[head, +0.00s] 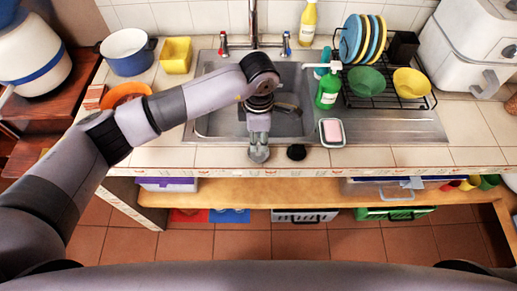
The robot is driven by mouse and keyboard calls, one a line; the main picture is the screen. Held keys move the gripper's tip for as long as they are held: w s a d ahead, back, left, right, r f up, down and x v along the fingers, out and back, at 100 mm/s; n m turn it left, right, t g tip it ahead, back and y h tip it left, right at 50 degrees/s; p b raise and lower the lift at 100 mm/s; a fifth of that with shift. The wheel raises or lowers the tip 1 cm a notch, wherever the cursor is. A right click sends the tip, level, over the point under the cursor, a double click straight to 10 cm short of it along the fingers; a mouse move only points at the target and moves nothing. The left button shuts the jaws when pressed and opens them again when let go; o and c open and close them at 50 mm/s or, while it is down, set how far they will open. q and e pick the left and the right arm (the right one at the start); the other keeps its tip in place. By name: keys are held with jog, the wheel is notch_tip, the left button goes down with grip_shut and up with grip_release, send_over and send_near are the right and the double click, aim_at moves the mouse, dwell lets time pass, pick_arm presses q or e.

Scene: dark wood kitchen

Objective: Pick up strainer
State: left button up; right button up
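A small round black object (296,152), which may be the strainer, lies on the tiled counter's front edge below the sink (215,123). Its details are too small to make out. My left gripper (259,154) points down at the counter edge, just left of the black object and apart from it. Its fingers look close together, but I cannot tell whether they are open or shut. A dark item (288,108) lies in the sink, partly hidden by my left arm. My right gripper is not in view.
A soap dish (332,133) and green soap bottle (327,92) stand right of the black object. A dish rack (385,98) with plates and bowls is further right. A faucet (254,25) rises behind the sink. A blue-white pot (128,51) and yellow container (176,55) stand left.

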pick_arm(q)
notch_tip(320, 180, down, 3)
jog(key=shift+a+f+p, duration=0.15)
jog(key=shift+f+p, duration=0.05)
jog(key=shift+p, duration=0.85)
jog(key=shift+f, duration=0.55)
jog(key=shift+c, duration=0.4)
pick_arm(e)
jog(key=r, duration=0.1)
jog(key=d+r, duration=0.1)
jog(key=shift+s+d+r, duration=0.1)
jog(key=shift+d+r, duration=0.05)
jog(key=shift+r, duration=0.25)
pick_arm(q)
grip_shut()
